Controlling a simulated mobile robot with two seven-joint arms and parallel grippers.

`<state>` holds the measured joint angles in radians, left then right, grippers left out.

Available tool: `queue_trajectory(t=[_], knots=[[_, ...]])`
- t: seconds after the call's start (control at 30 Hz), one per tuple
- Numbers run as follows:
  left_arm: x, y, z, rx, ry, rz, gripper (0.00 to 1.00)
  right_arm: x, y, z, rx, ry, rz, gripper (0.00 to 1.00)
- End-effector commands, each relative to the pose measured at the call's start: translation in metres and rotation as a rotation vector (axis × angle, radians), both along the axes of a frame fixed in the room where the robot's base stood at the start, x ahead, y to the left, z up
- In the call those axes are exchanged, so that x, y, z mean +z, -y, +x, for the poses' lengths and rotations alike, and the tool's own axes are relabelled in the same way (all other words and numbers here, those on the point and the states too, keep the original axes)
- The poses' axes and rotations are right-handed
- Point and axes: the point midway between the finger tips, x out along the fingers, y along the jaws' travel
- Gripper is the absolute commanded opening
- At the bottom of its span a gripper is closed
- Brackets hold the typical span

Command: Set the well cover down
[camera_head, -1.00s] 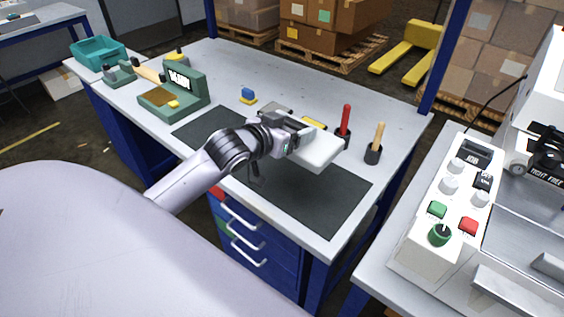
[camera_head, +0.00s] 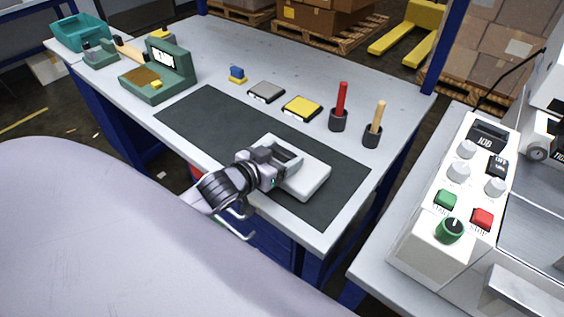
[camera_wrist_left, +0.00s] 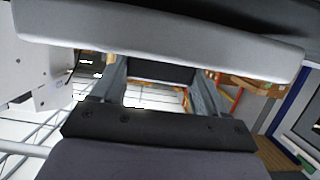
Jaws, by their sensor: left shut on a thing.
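The well cover (camera_head: 309,181) is a white, rounded rectangular slab over the right part of the dark mat (camera_head: 215,118) on the bench. My left gripper (camera_head: 283,164) is shut on it from its left side. The cover looks level and low; I cannot tell whether it touches the mat. In the left wrist view the cover (camera_wrist_left: 160,48) spans the top as a pale band, with the gripper fingers (camera_wrist_left: 158,88) below it. My right gripper is not in view.
Behind the mat are a grey pad (camera_head: 266,92), a yellow pad (camera_head: 302,108), a red-handled tool (camera_head: 341,100) and a wooden-handled tool (camera_head: 379,118) in holders. A green device (camera_head: 160,75) stands at left. A control panel (camera_head: 460,190) is at right.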

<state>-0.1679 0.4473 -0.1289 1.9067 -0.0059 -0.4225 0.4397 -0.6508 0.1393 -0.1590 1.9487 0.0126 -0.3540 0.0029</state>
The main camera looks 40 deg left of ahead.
Motion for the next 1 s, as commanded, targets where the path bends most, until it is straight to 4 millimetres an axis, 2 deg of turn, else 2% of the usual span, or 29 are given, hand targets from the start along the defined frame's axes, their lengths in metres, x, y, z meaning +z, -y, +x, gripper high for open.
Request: queue_trajectory(t=[0.07, 0.47, 0.5, 0.57, 0.9, 1.0], knots=[[-0.0071, 0.0003, -0.001, 0.0, 0.002, 0.0, 0.41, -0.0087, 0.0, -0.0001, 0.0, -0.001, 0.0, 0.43], [-0.009, 0.0003, -0.001, 0.0, 0.001, 0.0, 0.41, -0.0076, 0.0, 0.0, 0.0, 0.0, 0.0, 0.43], [-0.0094, 0.0002, -0.0012, 0.001, 0.0, 0.0, 0.81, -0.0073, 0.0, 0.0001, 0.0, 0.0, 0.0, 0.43], [-0.0091, 0.0002, -0.0013, 0.001, 0.0, 0.0, 1.0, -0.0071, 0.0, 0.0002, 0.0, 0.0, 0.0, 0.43], [-0.0039, 0.0003, -0.0011, 0.0, 0.002, 0.001, 1.0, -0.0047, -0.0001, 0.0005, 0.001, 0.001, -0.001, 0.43], [-0.0041, -0.0001, -0.0089, 0.0, -0.001, -0.001, 1.0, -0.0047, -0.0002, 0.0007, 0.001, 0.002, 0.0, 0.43]])
